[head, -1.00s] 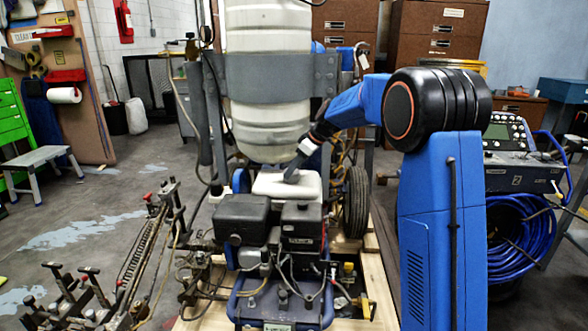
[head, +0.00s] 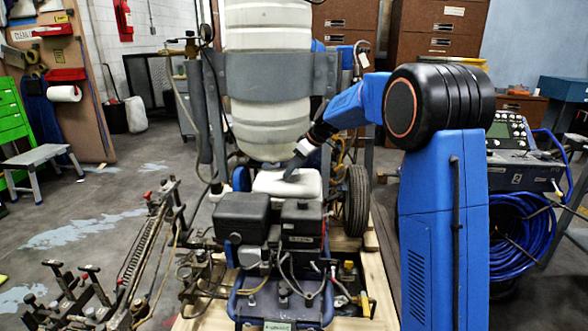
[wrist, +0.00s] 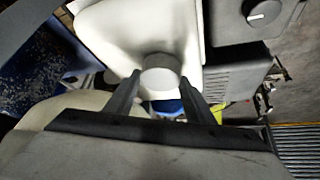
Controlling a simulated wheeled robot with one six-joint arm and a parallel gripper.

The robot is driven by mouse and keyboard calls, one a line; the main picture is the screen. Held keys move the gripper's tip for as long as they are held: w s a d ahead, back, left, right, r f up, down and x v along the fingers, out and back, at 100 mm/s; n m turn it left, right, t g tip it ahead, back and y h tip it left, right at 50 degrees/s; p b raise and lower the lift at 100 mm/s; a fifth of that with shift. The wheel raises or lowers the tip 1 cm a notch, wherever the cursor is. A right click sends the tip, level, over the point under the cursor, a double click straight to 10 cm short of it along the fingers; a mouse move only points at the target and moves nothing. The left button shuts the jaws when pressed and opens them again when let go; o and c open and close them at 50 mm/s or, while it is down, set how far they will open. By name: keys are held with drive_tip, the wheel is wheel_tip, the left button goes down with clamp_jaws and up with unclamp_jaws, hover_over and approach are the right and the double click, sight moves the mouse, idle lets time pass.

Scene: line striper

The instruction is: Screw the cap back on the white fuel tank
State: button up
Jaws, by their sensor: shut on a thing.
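The white fuel tank (head: 268,184) sits on the engine in the middle of the head view, below the large white barrel. It also fills the top middle of the wrist view (wrist: 120,22). The round grey cap (wrist: 161,72) shows in the wrist view against the white tank. My gripper (wrist: 160,86) is shut on the cap, one finger at each side. In the head view my gripper (head: 292,172) points down at the tank's top and hides the cap. I cannot tell how the cap's thread meets the tank opening.
The big white barrel (head: 268,125) in its grey bracket (head: 268,77) hangs close above and behind the tank. The black engine parts (head: 242,213) stand just in front. Levers and hoses (head: 140,255) are at left, a coiled blue hose (head: 520,240) at right.

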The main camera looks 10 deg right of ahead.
drive_tip(key=shift+r+m+t+h, duration=0.1)
drive_tip(key=shift+m+t+h, duration=0.4)
drive_tip(key=shift+m, duration=0.6)
drive_tip(key=shift+o, duration=0.2)
drive_tip(key=shift+d, duration=0.1)
